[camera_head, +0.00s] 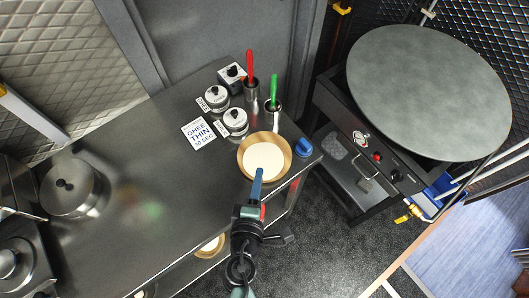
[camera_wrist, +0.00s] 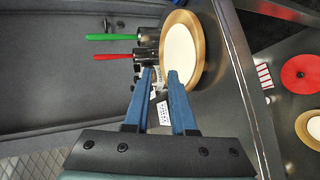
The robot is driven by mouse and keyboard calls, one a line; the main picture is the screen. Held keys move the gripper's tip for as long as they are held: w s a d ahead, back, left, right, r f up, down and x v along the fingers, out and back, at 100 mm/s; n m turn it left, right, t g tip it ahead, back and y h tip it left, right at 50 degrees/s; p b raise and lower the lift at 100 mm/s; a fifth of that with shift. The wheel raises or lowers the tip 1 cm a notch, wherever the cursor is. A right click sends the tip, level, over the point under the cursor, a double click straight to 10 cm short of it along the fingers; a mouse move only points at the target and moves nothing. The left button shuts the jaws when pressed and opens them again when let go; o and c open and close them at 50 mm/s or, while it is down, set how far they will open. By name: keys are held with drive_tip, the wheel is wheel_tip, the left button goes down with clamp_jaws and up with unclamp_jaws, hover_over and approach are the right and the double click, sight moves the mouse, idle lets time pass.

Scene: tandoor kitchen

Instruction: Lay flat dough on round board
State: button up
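A pale flat round of dough (camera_head: 264,158) lies on a tan round board (camera_head: 242,154) near the right end of the steel counter. The wrist view also shows the dough (camera_wrist: 180,52) and the board's rim (camera_wrist: 203,30). My gripper (camera_head: 260,172) has blue fingers and reaches over the board's near edge in the head view. In the wrist view my gripper (camera_wrist: 160,72) is open with nothing between the fingers. One fingertip overlaps the board's rim in the picture; I cannot tell whether it touches.
Behind the board stand cups with a red-handled (camera_head: 250,64) and a green-handled tool (camera_head: 273,88), several lidded pots (camera_head: 235,120), and a card (camera_head: 199,133). A blue item (camera_head: 303,147) sits right of the board. A large grey round griddle (camera_head: 430,90) stands right. The counter's middle (camera_head: 140,180) is clear.

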drive_tip(key=v, duration=0.3)
drive_tip(key=shift+s, duration=0.15)
wheel_tip(320, 180, up, 7)
drive_tip(key=s+p, duration=0.3)
drive_tip(key=p, duration=0.2)
drive_tip(key=w+d+r+m+t+h+b, duration=0.1)
drive_tip(key=w+r+m+t+b, duration=0.1)
drive_tip(key=w+r+m, duration=0.5)
drive_tip(key=w+d+r+t+b, duration=0.15)
drive_tip(key=w+r, duration=0.25)
drive_tip(key=r, duration=0.7)
drive_tip(key=w+d+r+m+t+h+b, duration=0.1)
drive_tip(key=w+r+m+t, duration=0.1)
drive_tip(key=w+r+m, duration=0.5)
drive_tip(key=s+r+t+y+b, duration=0.1)
drive_tip(key=s+r, duration=0.3)
drive_tip(key=r, duration=0.6)
drive_tip(key=s+a+r+m+t+y+b, duration=0.1)
drive_tip(key=s+r+t, duration=0.3)
drive_tip(key=r, duration=0.7)
drive_tip(key=s+a+r+m+t+y+b, duration=0.1)
drive_tip(key=s+r+t+y+b, duration=0.1)
drive_tip(key=r, duration=0.9)
drive_tip(key=shift+s+r+t, duration=0.25)
drive_tip(key=shift+s+t, duration=0.4)
drive_tip(key=shift+s, duration=0.25)
